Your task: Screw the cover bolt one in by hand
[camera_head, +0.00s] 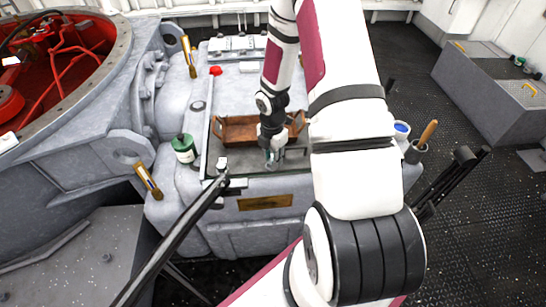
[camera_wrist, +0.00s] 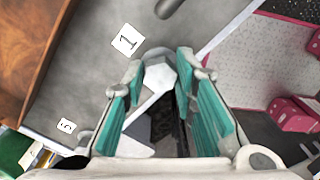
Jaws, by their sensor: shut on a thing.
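My gripper (camera_head: 272,157) points down over the grey work surface, just in front of a wooden tray. In the wrist view, its two teal-padded fingers (camera_wrist: 161,80) are shut on a pale grey piece with a faceted end (camera_wrist: 160,74), which looks like the cover bolt. Part of it is hidden between the fingers. In the head view the gripper hides it. A white label marked 1 (camera_wrist: 127,40) lies on the grey surface just beyond the left fingertip. A label marked 5 (camera_wrist: 66,126) lies farther left. I cannot make out a threaded hole.
The wooden tray (camera_head: 238,123) stands behind my gripper. A green bottle (camera_head: 184,148) and a red knob (camera_head: 215,71) are to its left. A dark bar (camera_head: 180,232) reaches up to the bench's front edge.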

